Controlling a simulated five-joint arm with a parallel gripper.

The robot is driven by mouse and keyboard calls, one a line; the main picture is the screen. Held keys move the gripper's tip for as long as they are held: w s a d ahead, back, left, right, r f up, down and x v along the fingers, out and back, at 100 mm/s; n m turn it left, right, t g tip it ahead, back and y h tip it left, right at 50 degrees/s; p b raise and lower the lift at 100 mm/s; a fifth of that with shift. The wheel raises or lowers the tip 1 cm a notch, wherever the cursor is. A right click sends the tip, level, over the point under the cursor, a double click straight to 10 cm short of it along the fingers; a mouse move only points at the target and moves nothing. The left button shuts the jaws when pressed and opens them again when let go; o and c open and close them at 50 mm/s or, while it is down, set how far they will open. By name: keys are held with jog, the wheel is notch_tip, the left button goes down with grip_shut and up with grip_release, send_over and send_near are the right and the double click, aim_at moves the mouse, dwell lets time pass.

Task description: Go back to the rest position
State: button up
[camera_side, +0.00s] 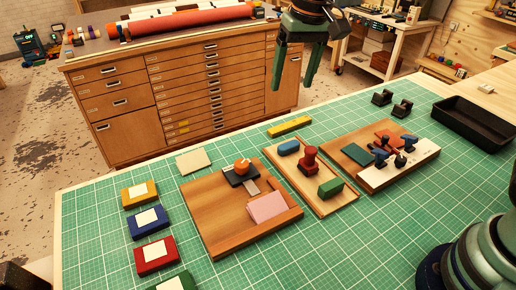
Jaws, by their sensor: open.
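My gripper (293,85) hangs at the top centre of the side view, high above the far edge of the green cutting mat (225,237). Its two green fingers point down and stand apart, with nothing between them. The top of the gripper and most of the arm above it run out of the frame. My round green base (485,250) shows at the lower right.
Below lie a wooden board (205,205) with a pink block (267,206), a wooden tray (325,208) with a red stamp-like piece (309,160), and another board (372,184) with tools. Coloured boxes (154,255) line the left. A black bin (478,125) sits right.

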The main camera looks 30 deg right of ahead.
jog(key=s+d+n+t, duration=0.2)
jog(key=s+d+t, duration=0.1)
jog(key=s+d, duration=0.9)
jog(key=s, duration=0.3)
jog(key=shift+d+f+t+h, duration=0.15)
jog(key=shift+f+t+h, duration=0.1)
jog(key=shift+t+h, duration=0.05)
